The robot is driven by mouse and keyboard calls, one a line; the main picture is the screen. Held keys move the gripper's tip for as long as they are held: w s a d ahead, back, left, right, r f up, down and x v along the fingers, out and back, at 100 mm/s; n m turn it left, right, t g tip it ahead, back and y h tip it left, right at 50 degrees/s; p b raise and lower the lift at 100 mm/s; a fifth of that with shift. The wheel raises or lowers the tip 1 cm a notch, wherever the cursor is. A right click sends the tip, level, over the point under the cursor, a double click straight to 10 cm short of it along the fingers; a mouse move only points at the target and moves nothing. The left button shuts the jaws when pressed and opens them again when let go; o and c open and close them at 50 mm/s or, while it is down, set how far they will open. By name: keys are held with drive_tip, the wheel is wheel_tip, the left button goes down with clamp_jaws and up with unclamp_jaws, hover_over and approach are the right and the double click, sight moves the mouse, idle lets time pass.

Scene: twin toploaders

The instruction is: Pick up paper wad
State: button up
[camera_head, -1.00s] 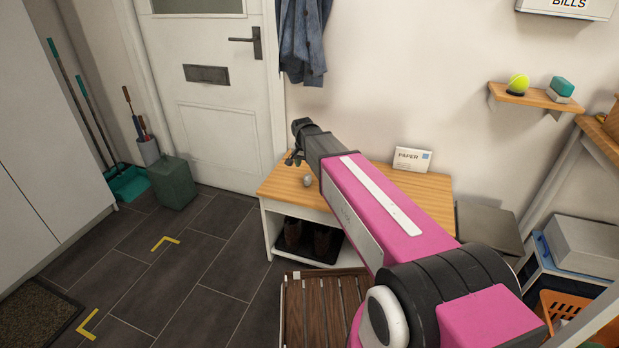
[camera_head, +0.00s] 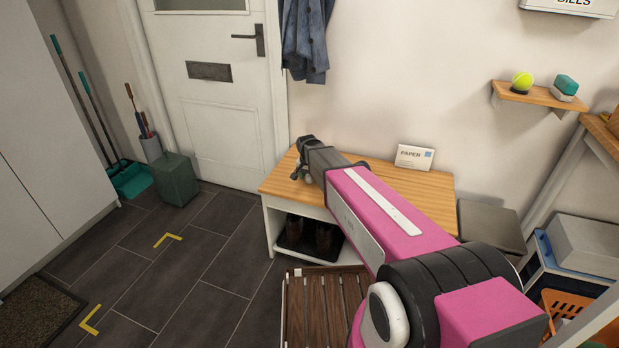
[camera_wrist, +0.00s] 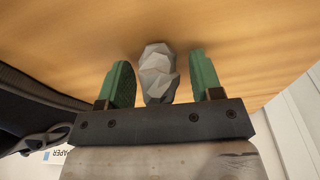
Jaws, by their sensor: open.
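The paper wad (camera_wrist: 158,73) is a crumpled grey-white lump on the wooden bench top, seen in the wrist view. My gripper (camera_wrist: 161,80) is open, with one green finger on each side of the wad. A narrow gap shows between the wad and each finger, so it is not gripped. In the head view my gripper (camera_head: 303,172) is low over the left part of the bench (camera_head: 425,190). The wad is hidden there behind my gripper and arm.
A white PAPER card (camera_head: 414,157) stands at the back of the bench, and boots (camera_head: 322,238) sit on the shelf below. A slatted wooden rack (camera_head: 318,310) stands in front. A dark bag with a clip (camera_wrist: 40,115) is close in the wrist view.

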drive_tip(key=c, duration=1)
drive_tip(key=shift+r, duration=0.1)
